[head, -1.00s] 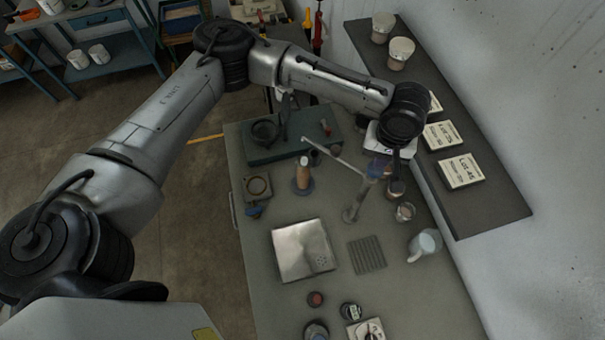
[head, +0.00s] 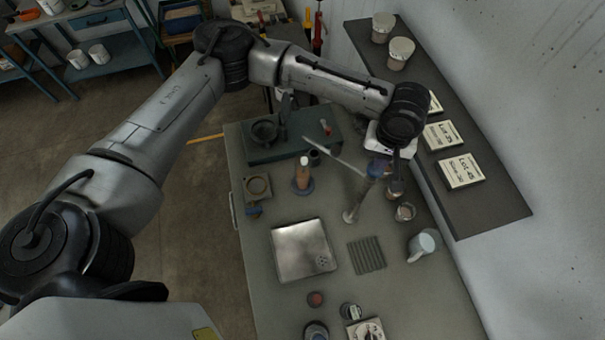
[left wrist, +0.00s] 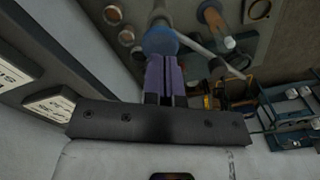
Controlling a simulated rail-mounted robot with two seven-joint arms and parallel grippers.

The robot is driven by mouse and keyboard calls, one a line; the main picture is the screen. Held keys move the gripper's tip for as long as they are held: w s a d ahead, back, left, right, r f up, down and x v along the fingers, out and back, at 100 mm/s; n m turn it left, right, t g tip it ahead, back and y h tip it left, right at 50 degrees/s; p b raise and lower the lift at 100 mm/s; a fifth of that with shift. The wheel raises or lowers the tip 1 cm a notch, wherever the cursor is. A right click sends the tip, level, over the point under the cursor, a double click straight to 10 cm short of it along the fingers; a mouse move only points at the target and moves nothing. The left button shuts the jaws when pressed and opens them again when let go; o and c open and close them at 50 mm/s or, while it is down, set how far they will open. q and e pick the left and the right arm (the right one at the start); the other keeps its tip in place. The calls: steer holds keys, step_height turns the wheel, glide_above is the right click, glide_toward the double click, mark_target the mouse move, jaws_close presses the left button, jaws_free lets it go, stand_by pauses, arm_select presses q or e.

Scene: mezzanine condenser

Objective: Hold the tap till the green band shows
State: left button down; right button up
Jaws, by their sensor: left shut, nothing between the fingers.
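The tap (head: 352,206) stands on the bench as a pale column, with a long thin arm reaching up and left in the head view. A rounded blue part (head: 376,168) sits at its top. The blue part (left wrist: 160,41) also shows in the left wrist view, just beyond the fingertips. My left gripper (left wrist: 165,62) is shut, its purple fingers together and empty. The fingertips overlap the blue part in that view; I cannot tell whether they touch it. In the head view my wrist hides most of the gripper. No green band shows. My right gripper is out of view.
A bottle with a brown body (head: 303,174) stands left of the tap. A dark shelf (head: 485,208) with lot cards runs along the right wall.

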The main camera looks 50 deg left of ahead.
arm_select(q)
steer(key=shift+f, duration=0.15)
steer(key=shift+f, duration=0.35)
steer(key=shift+f, duration=0.35)
steer(key=shift+f, duration=0.9)
stand_by(6.2)
